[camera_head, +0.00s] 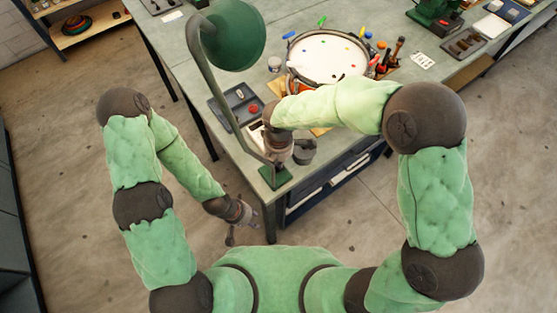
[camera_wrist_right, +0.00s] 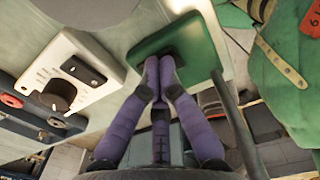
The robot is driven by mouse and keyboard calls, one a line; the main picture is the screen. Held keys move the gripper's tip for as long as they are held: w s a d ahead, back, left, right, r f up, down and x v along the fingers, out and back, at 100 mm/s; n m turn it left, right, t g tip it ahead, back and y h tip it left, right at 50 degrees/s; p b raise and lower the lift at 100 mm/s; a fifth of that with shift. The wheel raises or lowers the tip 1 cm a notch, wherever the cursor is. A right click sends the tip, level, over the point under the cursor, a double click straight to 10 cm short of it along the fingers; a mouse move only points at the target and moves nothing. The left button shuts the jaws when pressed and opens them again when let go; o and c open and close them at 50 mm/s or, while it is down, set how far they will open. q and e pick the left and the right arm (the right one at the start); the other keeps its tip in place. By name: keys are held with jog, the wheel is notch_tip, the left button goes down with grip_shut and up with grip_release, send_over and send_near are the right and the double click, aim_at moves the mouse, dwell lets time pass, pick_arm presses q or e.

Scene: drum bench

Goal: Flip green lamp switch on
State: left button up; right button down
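The green lamp (camera_head: 238,38) stands at the near left part of the bench, with its bent stem rising from a green base (camera_head: 276,179). In the right wrist view the base (camera_wrist_right: 198,50) has a small dark switch (camera_wrist_right: 173,54) on top. My right gripper (camera_wrist_right: 159,64) has its fingertips together right at the switch; the tips partly hide it, and I cannot tell whether they touch it. In the head view my right gripper (camera_head: 277,158) is beside the lamp stem, above the base. My left gripper (camera_head: 238,230) hangs low beside the bench edge, with fingers apart and empty.
A white box with a dark knob (camera_wrist_right: 60,94) sits beside the lamp base. A grey tray (camera_head: 236,105) and a dark cup (camera_head: 304,151) are nearby. A drum (camera_head: 328,52) with several coloured pieces lies farther back. The floor left of the bench is clear.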

pick_arm(q)
jog(key=shift+s+r, duration=0.1)
pick_arm(e)
jog(key=shift+s+d+f+g, duration=0.15)
jog(key=shift+s+f+g, duration=0.15)
jog(key=shift+s+f, duration=0.4)
jog(key=shift+w+a+r+p, duration=0.15)
jog(key=shift+w+a+p, duration=0.1)
jog(key=shift+p, duration=0.05)
pick_arm(q)
jog(key=shift+s+d+r, duration=0.1)
jog(key=shift+d+r, duration=0.05)
jog(key=shift+r, duration=0.1)
pick_arm(e)
jog(key=shift+w+a, duration=0.1)
jog(key=shift+a, duration=0.05)
jog(key=shift+r, duration=0.3)
jog(key=r+p, duration=0.2)
jog(key=r, duration=0.1)
jog(key=r+p, duration=0.1)
jog(key=p, duration=0.1)
jog(key=shift+w+r, duration=0.25)
pick_arm(q)
notch_tip(320, 180, up, 6)
jog(key=p, duration=0.2)
jog(key=shift+d, duration=0.4)
pick_arm(e)
notch_tip(320, 180, up, 10)
jog(key=shift+w, duration=0.2)
